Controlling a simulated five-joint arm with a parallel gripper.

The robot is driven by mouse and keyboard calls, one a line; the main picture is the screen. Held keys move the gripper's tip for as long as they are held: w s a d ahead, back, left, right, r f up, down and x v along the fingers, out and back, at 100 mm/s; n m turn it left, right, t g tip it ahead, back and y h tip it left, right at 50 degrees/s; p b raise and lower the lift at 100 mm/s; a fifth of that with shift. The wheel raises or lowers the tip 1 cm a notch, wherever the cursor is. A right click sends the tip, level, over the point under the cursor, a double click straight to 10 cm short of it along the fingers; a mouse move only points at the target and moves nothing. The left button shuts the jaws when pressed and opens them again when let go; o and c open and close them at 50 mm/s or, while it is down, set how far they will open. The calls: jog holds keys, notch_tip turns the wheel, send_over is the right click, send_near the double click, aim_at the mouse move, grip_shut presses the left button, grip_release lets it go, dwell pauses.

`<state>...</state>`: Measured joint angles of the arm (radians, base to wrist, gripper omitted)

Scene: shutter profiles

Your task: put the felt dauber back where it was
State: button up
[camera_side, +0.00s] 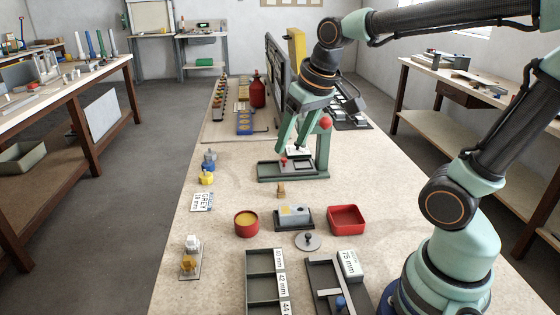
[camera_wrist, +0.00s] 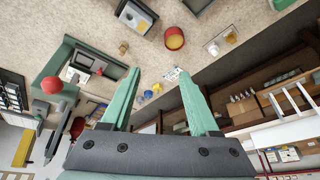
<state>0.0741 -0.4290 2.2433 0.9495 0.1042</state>
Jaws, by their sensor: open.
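A small tan-brown peg-like piece (camera_side: 281,190) stands alone on the bench in front of the green press; it also shows in the wrist view (camera_wrist: 123,47). It may be the felt dauber, but it is too small to be sure. My gripper (camera_side: 289,146) is open and empty, pointing down above the base of the green press, with its fingers apart in the wrist view (camera_wrist: 159,74). The fingers are clear of the brown piece. A red round tin with yellow inside (camera_side: 246,223) stands nearer, left of a dark block with a grey-and-yellow top (camera_side: 293,216).
The green press (camera_side: 323,150) with a red knob stands close beside my gripper. A red tray (camera_side: 346,219), a grey knobbed disc (camera_side: 307,241), blue (camera_side: 209,158) and yellow (camera_side: 207,178) pots, and a labelled rack (camera_side: 259,263) stand around. Bare bench lies around the brown piece.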

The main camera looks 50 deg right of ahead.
jog(key=s, duration=0.1)
jog(key=s+a+n, duration=0.1)
jog(key=s, duration=0.1)
jog(key=s+a+f+n+t, duration=0.1)
jog(key=shift+s+a, duration=0.25)
jog(key=shift+s, duration=0.1)
